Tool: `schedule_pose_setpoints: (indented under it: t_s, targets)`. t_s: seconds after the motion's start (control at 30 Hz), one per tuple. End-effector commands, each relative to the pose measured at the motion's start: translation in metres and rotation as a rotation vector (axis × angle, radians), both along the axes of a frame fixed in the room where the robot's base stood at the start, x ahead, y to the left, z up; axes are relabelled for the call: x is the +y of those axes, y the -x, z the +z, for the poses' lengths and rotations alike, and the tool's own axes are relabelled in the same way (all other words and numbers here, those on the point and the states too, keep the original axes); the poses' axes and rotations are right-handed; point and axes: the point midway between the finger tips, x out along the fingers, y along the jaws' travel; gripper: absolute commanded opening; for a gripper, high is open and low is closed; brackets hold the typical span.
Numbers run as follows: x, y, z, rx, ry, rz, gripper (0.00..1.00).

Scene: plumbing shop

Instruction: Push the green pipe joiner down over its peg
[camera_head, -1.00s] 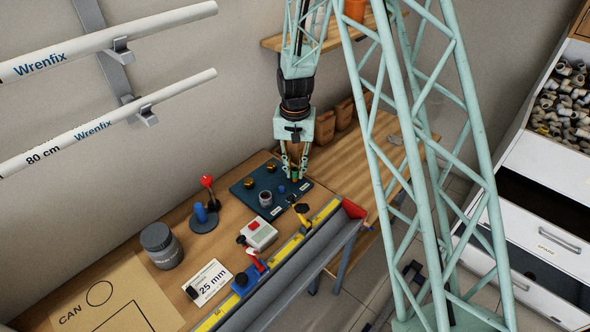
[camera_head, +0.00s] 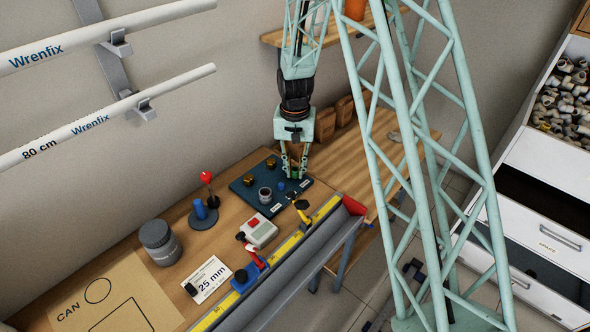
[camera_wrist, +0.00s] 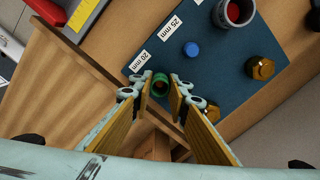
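The green pipe joiner (camera_wrist: 161,82) is a small ring with a dark opening, seen from above in the wrist view. It is at the near corner of the dark blue peg board (camera_wrist: 225,85), by the 20 mm label (camera_wrist: 140,61). My gripper (camera_wrist: 161,88) points down with one finger on each side of the joiner, very close to it. I cannot tell whether the pads touch it. In the head view, the fingertips (camera_head: 296,177) are low at the board and mostly cover the joiner. The peg under the joiner is hidden, so its seating depth does not show.
A short blue peg (camera_wrist: 192,49), a grey collar with a red inside (camera_wrist: 235,12) and brass hex fittings (camera_wrist: 260,68) are on the board nearby. A red-buttoned box (camera_head: 260,231), a yellow level (camera_head: 285,246) and a grey trough (camera_head: 310,258) lie in front.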

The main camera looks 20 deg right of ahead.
Motion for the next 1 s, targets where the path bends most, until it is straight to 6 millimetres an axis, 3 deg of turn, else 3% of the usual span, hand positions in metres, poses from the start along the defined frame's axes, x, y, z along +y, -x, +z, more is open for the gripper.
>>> schedule_pose_setpoints:
  t_s: [0.23, 0.43, 1.0]
  targets:
    - [0.0000, 0.0000, 0.0000, 0.000, 0.000, 0.000, 0.12]
    - [0.0000, 0.0000, 0.0000, 0.000, 0.000, 0.000, 0.32]
    - [0.0000, -0.0006, 0.0084, -0.001, -0.001, 0.000, 0.32]
